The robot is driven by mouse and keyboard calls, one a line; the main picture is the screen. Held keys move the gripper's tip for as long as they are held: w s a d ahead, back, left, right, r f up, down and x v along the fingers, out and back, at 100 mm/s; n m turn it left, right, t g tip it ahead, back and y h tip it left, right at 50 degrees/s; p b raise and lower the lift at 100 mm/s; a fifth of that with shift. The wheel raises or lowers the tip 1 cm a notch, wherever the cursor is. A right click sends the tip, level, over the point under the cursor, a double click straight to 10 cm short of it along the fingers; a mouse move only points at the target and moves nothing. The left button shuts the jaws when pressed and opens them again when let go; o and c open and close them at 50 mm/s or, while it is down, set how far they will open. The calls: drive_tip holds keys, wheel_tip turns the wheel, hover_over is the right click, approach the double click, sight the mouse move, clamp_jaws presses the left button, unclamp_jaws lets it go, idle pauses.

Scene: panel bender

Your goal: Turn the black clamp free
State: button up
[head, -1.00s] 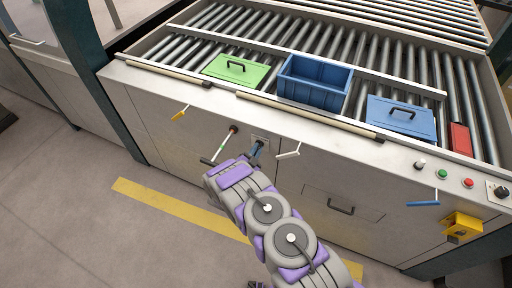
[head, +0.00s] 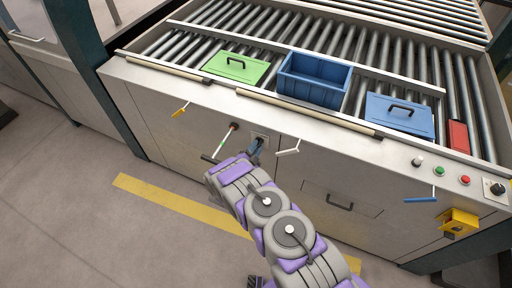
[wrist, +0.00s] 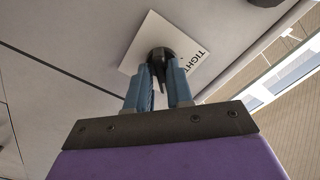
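The black clamp (wrist: 161,56) sits on a white plate (wrist: 140,55) on the cabinet front, in the wrist view. The letters TIGHT show on the plate, right of the clamp. My gripper (wrist: 158,70) has blue fingers, one on each side of the clamp's handle. The fingertips appear to press on it, and the handle fills the gap between them. In the head view my gripper (head: 257,144) reaches the cabinet front just below the plate (head: 261,137). The clamp is too small and too covered to make out there.
A rod with a dark crossbar (head: 219,146) sticks out just left of my gripper, and a white-handled lever (head: 288,151) just right. A yellow lever (head: 181,111) is farther left. Above is a roller table with a blue bin (head: 314,82), a green lid (head: 235,68) and a blue lid (head: 400,117).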

drive_tip(key=shift+o, duration=1.4)
drive_tip(key=shift+r, duration=0.15)
drive_tip(key=p+v, duration=0.1)
drive_tip(key=v, duration=1.6)
drive_tip(key=shift+s+p, duration=0.15)
drive_tip(key=shift+p, duration=0.25)
drive_tip(key=shift+a, duration=0.15)
